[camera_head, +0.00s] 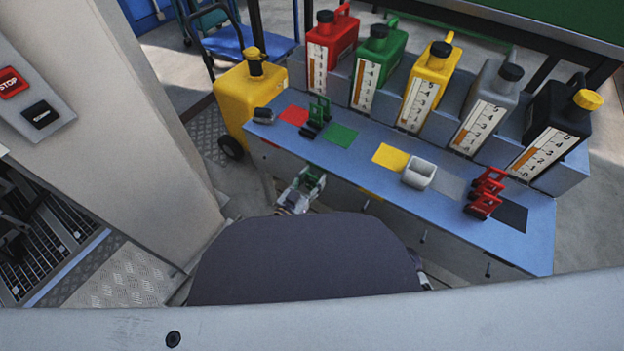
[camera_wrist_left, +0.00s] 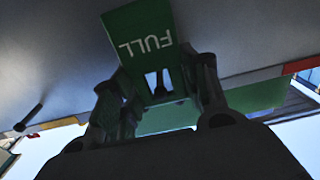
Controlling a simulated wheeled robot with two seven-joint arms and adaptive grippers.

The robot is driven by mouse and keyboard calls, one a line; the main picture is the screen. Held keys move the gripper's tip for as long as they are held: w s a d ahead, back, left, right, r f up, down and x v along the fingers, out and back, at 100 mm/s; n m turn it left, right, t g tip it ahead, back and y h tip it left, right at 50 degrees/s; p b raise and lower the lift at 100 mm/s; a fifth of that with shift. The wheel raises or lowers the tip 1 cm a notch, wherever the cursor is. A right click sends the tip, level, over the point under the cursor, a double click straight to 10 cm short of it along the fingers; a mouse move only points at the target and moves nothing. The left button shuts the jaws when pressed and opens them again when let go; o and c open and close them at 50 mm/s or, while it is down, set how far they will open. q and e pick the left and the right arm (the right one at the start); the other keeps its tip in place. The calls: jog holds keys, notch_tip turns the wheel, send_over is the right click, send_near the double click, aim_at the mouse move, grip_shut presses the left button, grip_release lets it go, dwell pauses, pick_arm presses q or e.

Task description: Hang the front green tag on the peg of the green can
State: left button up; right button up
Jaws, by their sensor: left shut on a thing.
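My left gripper (camera_head: 304,187) is shut on a green tag and is held low, in front of the bench's near side. In the left wrist view the tag (camera_wrist_left: 143,38) sticks out beyond the fingers (camera_wrist_left: 157,82) and carries the word FULL, upside down. The green can (camera_head: 378,68) stands upright at the back of the bench, between the red and yellow cans, with a numbered scale on its front. Its peg is too small to make out. Another green tag (camera_head: 319,110) stands in a dark holder on the bench. My right gripper does not show.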

pick_arm(q)
jog(key=shift+f, duration=0.3)
jog(key=o, duration=0.9)
jog(key=shift+w+d, duration=0.1)
jog(key=shift+w, duration=0.05)
jog(key=shift+o, duration=0.2)
jog(key=shift+s+a, duration=0.3)
jog(key=shift+s, duration=0.1)
jog(key=v, duration=1.1)
